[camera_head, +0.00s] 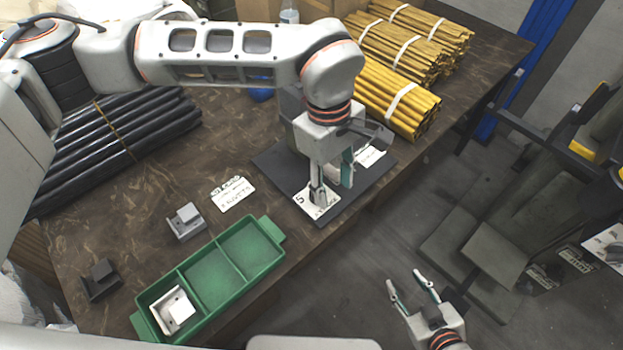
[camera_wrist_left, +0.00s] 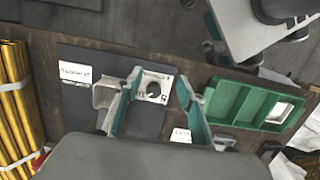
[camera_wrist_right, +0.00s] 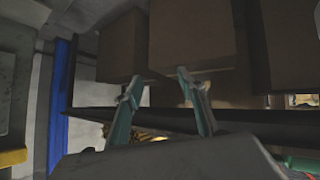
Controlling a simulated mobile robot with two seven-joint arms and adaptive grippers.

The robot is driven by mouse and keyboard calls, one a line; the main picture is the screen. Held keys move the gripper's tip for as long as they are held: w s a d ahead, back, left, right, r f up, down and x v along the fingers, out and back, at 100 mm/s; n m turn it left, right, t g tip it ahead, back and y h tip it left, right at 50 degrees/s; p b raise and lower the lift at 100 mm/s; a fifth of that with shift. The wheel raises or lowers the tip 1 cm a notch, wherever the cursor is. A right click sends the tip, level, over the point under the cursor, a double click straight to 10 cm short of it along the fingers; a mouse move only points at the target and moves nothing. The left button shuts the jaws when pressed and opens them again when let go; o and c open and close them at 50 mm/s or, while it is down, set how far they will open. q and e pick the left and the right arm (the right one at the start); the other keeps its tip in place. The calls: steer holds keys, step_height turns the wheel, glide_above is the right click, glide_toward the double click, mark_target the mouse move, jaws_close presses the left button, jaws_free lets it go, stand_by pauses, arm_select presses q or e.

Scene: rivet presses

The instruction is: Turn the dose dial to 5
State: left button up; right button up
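The dose dial shows in the left wrist view as a white plate (camera_wrist_left: 166,79) with a dark knob (camera_wrist_left: 154,90) and printed numbers, among them a 5. In the head view its plate (camera_head: 306,201) lies on the dark press base, with a 5 near its left corner; the knob is hidden by my gripper there. I cannot read where the knob points. My left gripper (camera_head: 332,188) points down over the dial, open, with the knob between its fingers in the left wrist view (camera_wrist_left: 160,82); contact is not visible. My right gripper (camera_head: 409,284) is open and empty, away from the table.
A green tray (camera_head: 273,262) with a pale part (camera_head: 173,310) in its near-left compartment stands left of the press. A printed card (camera_head: 233,193) and small grey blocks (camera_head: 186,222) lie nearby. Yellow rod bundles (camera_head: 400,100) and black rods (camera_head: 120,125) lie further back.

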arm_select(q)
steer(key=shift+t+y, duration=0.6)
steer(key=w+a, duration=0.3)
steer(key=shift+w+r, duration=0.1)
steer(key=shift+r, duration=0.2)
steer(key=shift+w+a+f, duration=0.15)
steer(key=shift+f, duration=0.05)
steer(key=shift+f+b, duration=0.65)
steer(key=shift+f, duration=2.95)
steer(key=c, duration=1.1)
